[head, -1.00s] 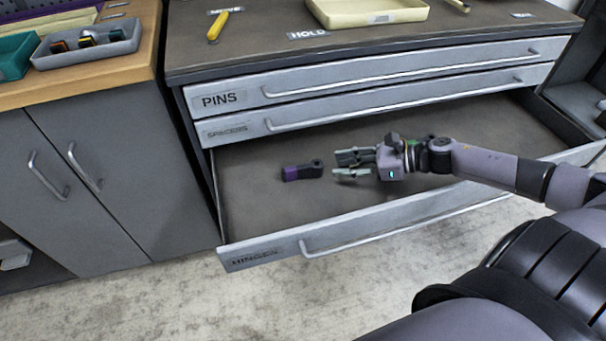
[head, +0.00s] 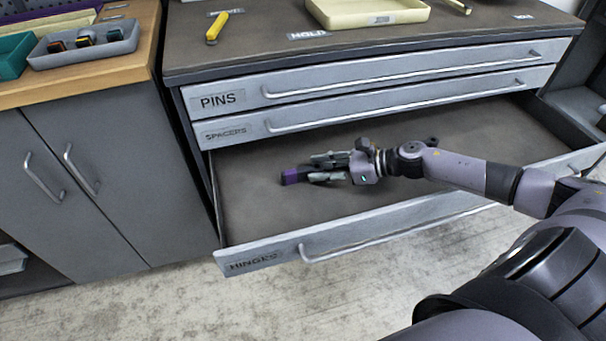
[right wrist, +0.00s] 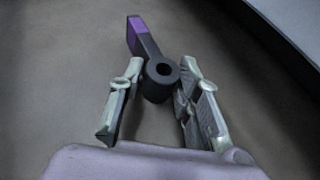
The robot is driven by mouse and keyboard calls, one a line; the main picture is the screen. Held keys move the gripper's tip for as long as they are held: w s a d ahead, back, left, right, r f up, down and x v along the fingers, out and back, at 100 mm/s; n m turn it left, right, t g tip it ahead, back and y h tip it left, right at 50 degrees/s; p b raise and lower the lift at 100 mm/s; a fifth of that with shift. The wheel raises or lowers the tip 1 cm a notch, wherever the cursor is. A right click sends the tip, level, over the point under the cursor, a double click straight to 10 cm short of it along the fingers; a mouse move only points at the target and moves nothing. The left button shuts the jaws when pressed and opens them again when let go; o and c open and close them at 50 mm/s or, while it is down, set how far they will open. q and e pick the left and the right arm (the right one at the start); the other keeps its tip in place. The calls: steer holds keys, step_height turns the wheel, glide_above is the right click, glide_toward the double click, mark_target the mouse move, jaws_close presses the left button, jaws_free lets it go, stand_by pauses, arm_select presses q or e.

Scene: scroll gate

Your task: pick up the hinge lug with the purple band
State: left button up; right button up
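The hinge lug (head: 291,176) is a dark piece with a purple band at its far end. It lies on the floor of the open HINGES drawer (head: 240,200). In the right wrist view the lug (right wrist: 158,72) has a round eye at its near end. My right gripper (head: 318,168) is inside the drawer, reaching in from the right. In the right wrist view its fingers (right wrist: 160,80) are open, one on each side of the eye, with a gap on each side. The near part of the lug is hidden by the fingers in the head view. My left gripper is not in view.
The drawer's front wall (head: 350,232) and the closed SPACERS drawer (head: 370,108) bound the space around my right arm. The drawer floor is otherwise bare. On the cabinet top are a cream tray (head: 367,12) and a yellow-handled tool (head: 217,27).

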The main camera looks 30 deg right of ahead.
steer(key=shift+c, duration=0.3)
jaws_close()
stand_by(0.3)
steer(key=shift+r, duration=0.1)
